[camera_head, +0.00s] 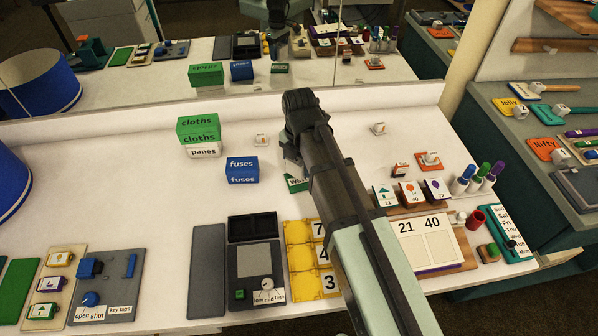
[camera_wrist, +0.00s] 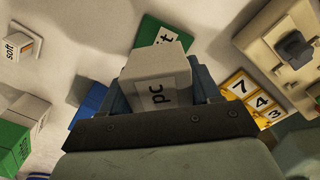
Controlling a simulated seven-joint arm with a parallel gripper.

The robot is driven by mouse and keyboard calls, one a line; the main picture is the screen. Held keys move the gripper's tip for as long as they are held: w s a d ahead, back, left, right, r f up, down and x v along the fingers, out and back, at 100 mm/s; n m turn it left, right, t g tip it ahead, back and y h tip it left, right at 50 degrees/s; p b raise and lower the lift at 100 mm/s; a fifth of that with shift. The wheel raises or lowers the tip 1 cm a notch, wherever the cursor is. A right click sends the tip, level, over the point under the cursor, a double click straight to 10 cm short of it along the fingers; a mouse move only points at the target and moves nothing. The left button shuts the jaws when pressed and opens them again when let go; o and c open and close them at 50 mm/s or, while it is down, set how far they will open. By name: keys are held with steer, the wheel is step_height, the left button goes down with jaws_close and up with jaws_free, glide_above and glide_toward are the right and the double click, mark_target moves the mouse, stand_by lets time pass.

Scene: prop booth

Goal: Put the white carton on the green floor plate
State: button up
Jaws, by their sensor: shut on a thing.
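My gripper (camera_wrist: 155,95) is shut on a white carton (camera_wrist: 165,62) with dark letters reading "pc" on one face. In the head view my gripper (camera_head: 291,160) is over the table's middle, and my arm hides most of the jaws and the carton. A green plate (camera_head: 297,183) with white lettering lies just in front of the gripper, partly covered by my arm. In the wrist view this green plate (camera_wrist: 163,33) shows beyond the carton, partly hidden by it. Another plain green plate (camera_head: 18,285) lies at the table's left edge.
Green and white boxes (camera_head: 199,130) and blue "fuses" boxes (camera_head: 242,170) stand left of the gripper. A grey plate (camera_head: 207,270), a dark tray (camera_head: 252,227) and yellow number tiles (camera_head: 303,240) lie in front. A wall mirror (camera_head: 160,85) reflects the table. Bare tabletop shows left of centre.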

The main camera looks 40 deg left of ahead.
mark_target(299, 173)
steer(key=shift+f, duration=2.05)
steer(key=o, duration=1.1)
steer(key=shift+f, duration=0.1)
step_height(299, 173, up, 12)
steer(key=shift+r, duration=0.15)
